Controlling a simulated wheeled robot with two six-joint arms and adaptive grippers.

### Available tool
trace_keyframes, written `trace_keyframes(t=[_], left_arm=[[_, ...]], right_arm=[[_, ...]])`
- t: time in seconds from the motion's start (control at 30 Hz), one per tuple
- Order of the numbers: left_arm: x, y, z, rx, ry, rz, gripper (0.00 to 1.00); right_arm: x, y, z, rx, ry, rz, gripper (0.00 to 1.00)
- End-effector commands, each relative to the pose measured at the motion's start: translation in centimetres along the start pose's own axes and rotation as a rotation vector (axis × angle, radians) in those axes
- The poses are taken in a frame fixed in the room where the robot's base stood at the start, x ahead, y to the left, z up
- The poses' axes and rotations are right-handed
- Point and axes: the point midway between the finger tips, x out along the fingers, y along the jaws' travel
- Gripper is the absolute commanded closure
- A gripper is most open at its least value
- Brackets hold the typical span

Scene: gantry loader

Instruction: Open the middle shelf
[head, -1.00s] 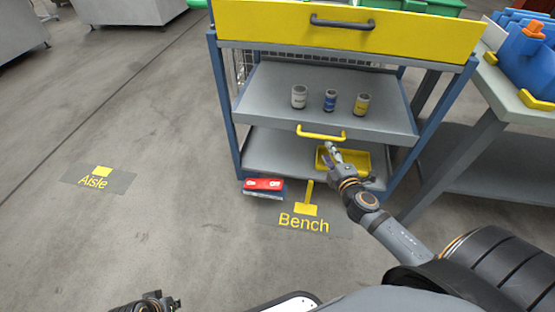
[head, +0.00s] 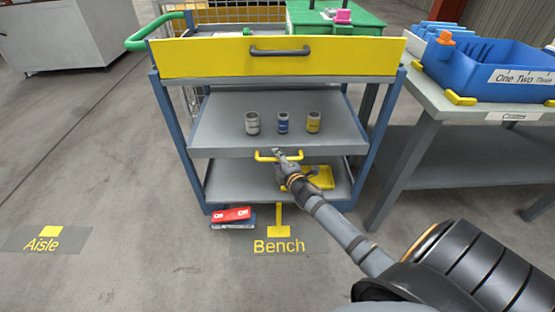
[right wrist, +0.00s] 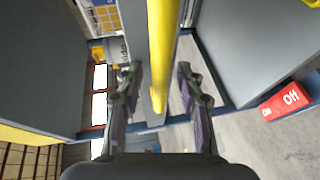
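The middle shelf (head: 225,138) is a grey tray in the blue-posted cart, carrying a grey can (head: 252,123), a blue can (head: 283,123) and a yellow-grey can (head: 313,122). A yellow bar handle (head: 263,157) is on its front edge. My right gripper (head: 280,154) is at this handle. In the right wrist view the gripper (right wrist: 159,75) is open, with the yellow handle (right wrist: 162,35) running between its fingers and gaps visible on both sides. My left gripper is out of view.
Above is a yellow-fronted drawer (head: 210,58) with a dark handle. A yellow tray (head: 322,178) lies on the lower shelf. A red-topped box (head: 231,215) sits low at the cart's front. A table (head: 440,108) with a blue bin (head: 490,80) stands right.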

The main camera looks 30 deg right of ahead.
Motion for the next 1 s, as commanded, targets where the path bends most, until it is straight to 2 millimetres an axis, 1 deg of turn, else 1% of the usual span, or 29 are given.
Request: trace_keyframes(t=[0.07, 0.17, 0.3, 0.37, 0.8, 1.0], left_arm=[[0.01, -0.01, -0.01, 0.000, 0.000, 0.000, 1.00], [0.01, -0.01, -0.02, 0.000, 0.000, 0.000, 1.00], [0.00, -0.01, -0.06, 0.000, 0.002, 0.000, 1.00], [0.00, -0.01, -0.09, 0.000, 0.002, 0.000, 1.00], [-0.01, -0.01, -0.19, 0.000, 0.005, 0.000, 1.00], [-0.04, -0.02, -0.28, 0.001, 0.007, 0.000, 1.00]], right_arm=[[-0.02, -0.03, 0.00, 0.000, 0.000, 0.000, 0.63], [-0.03, -0.03, 0.01, 0.000, 0.000, -0.001, 0.75], [-0.05, -0.04, 0.01, 0.000, 0.000, -0.001, 0.94], [-0.05, -0.05, 0.01, 0.000, 0.000, -0.001, 1.00], [-0.12, -0.10, 0.00, 0.000, 0.000, -0.002, 1.00], [-0.82, -0.36, -0.27, 0.000, -0.001, -0.003, 1.00]])
